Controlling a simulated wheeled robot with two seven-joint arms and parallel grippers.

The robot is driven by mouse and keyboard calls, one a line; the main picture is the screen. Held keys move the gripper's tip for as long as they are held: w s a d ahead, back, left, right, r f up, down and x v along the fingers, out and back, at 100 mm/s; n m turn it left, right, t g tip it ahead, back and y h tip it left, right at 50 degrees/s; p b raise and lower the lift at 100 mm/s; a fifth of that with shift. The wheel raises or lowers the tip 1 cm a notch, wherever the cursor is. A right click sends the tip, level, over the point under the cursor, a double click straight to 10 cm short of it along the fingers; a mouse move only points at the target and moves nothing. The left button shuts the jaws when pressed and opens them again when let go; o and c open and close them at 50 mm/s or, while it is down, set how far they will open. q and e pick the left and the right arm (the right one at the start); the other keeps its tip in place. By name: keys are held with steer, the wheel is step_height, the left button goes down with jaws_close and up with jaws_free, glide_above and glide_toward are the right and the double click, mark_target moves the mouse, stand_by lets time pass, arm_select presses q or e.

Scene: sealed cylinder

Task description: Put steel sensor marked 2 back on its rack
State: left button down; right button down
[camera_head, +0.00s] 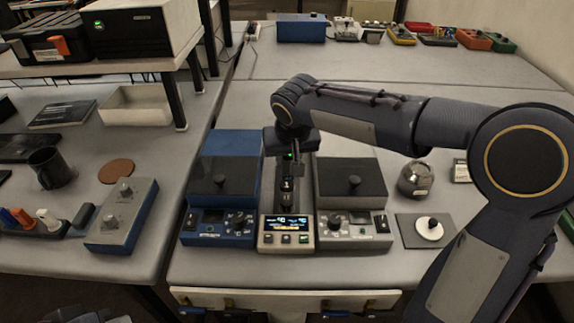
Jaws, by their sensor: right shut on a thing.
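My right gripper (288,176) points down over the middle instrument (286,232), between the blue unit and the grey unit. It is shut on a small dark piece with a shiny part (287,192), which looks upright. This may be the steel sensor, but no number can be read on it. I cannot tell whether its lower end touches the instrument. The instrument's display is lit. A pale rail (190,297) with several small blue and dark pieces runs along the table's front edge; I cannot tell whether it is the rack.
A blue unit (229,160) and a grey unit (350,205) flank the instrument closely. A round metal vessel (414,181) and a white disc (429,230) on a dark pad are at right. A blue-sided box (121,217) sits on the left table. The back table has free room.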

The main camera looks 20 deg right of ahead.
mark_target(287, 167)
steer(key=shift+w+f, duration=0.15)
steer(key=shift+f, duration=0.8)
steer(key=shift+w+f, duration=0.1)
steer(key=shift+f, duration=0.8)
steer(key=shift+f+b, duration=0.2)
steer(key=shift+b, duration=0.1)
steer(key=c, duration=1.1)
jaws_free()
steer(key=shift+r, duration=0.1)
